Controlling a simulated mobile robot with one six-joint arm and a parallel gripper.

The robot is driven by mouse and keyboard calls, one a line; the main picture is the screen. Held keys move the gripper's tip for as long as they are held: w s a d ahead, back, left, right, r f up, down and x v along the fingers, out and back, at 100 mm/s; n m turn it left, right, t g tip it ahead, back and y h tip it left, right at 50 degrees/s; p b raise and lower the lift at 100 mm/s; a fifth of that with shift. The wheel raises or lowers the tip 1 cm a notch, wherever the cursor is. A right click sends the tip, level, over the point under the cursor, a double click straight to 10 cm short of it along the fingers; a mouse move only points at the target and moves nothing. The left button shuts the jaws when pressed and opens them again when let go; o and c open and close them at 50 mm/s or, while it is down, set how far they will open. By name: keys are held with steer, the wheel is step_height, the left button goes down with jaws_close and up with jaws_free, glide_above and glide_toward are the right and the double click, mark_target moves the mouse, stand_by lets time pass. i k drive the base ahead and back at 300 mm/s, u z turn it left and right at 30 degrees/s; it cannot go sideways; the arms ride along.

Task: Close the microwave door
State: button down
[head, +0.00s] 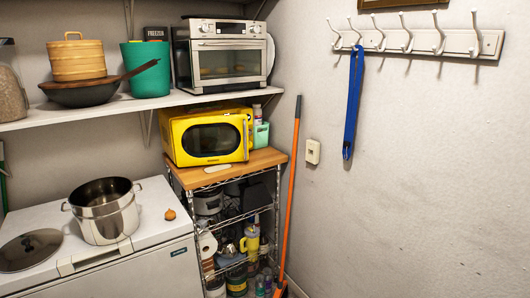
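The yellow microwave (190,112) stands on the wooden top of a wire shelf cart. Its yellow door (178,144) with a dark rounded window (212,139) faces the front, with an upright handle (245,138) near its right edge. The door lies at or close to the front of the body; I cannot tell whether a narrow gap is there. The inside of the microwave is hidden. My gripper is not in view.
The wooden cart top (263,158) shows a narrow bare strip in front. An orange-handled broom (291,190) leans at the cart's right. A steel pot (104,212) stands on the white freezer (160,236) at left. A toaster oven (215,55) sits on the shelf above.

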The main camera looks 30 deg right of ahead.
mark_target(198, 141)
steer(key=k, duration=1.2)
steer(key=u, duration=0.45)
steer(key=i, duration=1.9)
steer(key=z, duration=0.05)
